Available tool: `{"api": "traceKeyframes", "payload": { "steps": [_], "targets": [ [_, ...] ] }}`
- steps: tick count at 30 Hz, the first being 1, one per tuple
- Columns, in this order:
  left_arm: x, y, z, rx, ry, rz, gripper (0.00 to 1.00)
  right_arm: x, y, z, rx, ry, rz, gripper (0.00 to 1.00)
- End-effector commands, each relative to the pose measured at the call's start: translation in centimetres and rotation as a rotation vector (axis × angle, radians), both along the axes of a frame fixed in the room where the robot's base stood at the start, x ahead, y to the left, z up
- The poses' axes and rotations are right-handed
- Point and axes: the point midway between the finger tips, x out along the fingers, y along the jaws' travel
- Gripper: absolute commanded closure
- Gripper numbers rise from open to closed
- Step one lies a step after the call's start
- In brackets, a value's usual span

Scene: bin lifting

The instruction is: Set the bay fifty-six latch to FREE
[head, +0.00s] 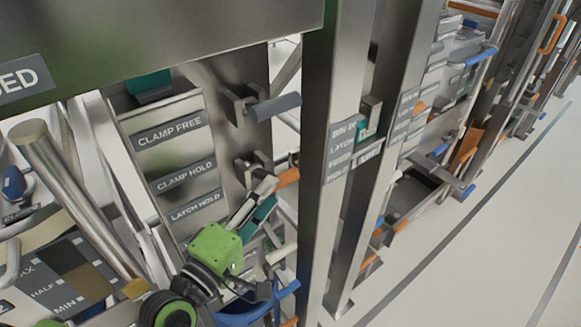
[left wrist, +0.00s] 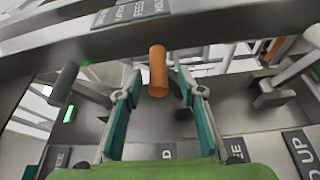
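An orange-gripped lever (head: 288,178) sticks out from the upright beside the LATCH HOLD label (head: 195,206) in the head view. My left gripper (head: 262,200) is just below and left of it. In the left wrist view the orange lever (left wrist: 158,72) lies between the spread teal fingertips of my left gripper (left wrist: 158,88), with gaps on both sides. The gripper is open and holds nothing. A bay number fifty-six is not readable, and the lever's bracket is partly hidden. My right gripper is not in view.
A grey lever (head: 272,107) juts out above, near the CLAMP FREE label (head: 170,132). A tall metal post (head: 318,150) with a sign plate (head: 342,150) stands close on the right. A blue handle (head: 245,316) is below. The floor at right (head: 470,235) is clear.

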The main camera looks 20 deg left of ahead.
Motion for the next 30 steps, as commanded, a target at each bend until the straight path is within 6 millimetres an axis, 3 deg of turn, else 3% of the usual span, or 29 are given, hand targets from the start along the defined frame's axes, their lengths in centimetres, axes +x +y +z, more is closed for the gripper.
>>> {"api": "traceKeyframes", "payload": {
  "steps": [1,12,18,26,30],
  "targets": [
    [1.1,-0.3,0.8,-0.004,-0.006,0.000,0.64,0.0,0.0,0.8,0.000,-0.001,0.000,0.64],
    [7.5,-2.1,0.8,0.000,-0.002,0.000,0.64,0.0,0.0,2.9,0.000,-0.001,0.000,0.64],
    [8.7,-2.5,0.7,0.000,-0.003,0.000,0.64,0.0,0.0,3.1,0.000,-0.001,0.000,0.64],
    [8.8,-2.5,0.6,0.000,-0.002,0.000,0.64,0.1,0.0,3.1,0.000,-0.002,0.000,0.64],
    [8.8,-2.5,0.6,0.000,-0.002,0.000,0.95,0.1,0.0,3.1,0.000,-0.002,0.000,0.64]
  ]
}}
